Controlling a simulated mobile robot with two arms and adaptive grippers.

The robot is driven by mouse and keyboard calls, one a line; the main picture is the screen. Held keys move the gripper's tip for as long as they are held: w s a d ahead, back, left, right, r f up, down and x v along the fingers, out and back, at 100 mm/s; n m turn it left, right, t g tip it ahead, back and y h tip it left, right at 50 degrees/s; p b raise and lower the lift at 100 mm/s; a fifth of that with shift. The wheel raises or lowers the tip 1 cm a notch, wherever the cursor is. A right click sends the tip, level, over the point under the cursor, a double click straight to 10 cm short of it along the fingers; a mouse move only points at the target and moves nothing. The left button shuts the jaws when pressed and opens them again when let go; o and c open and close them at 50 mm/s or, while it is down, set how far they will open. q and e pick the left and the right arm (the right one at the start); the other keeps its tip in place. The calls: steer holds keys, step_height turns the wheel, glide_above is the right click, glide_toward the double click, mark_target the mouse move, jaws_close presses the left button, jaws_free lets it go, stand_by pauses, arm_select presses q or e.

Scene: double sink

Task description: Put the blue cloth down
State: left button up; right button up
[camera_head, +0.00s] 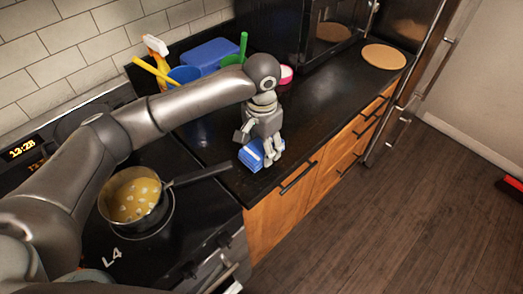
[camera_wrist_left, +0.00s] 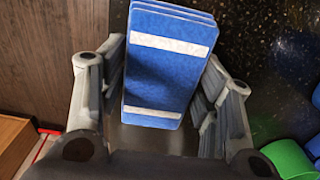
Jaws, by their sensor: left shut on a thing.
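The blue cloth (camera_head: 251,154) is a folded blue block with white stripes. In the head view it is at the front edge of the black counter, in my left gripper (camera_head: 262,150). In the left wrist view the cloth (camera_wrist_left: 168,70) stands between the two fingers of my left gripper (camera_wrist_left: 165,95), which is shut on it. The head view does not show clearly whether the cloth touches the counter top. My right gripper is not in view.
A pot (camera_head: 133,198) of yellow food stands on the stove, its handle pointing towards the cloth. Blue and green containers, a spray bottle (camera_head: 156,46) and a blue box (camera_head: 210,55) stand at the back. The counter (camera_head: 325,95) to the right is clear up to a round board (camera_head: 384,57).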

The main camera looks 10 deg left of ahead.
mark_target(261, 152)
arm_select(q)
steer(key=shift+w+f, duration=0.45)
steer(key=shift+f, duration=0.1)
step_height(261, 152, down, 3)
steer(key=shift+w+a+r+p, duration=0.15)
steer(key=shift+p, duration=0.55)
steer(key=shift+f, duration=0.45)
steer(key=o, duration=0.9)
steer(key=shift+f, duration=0.1)
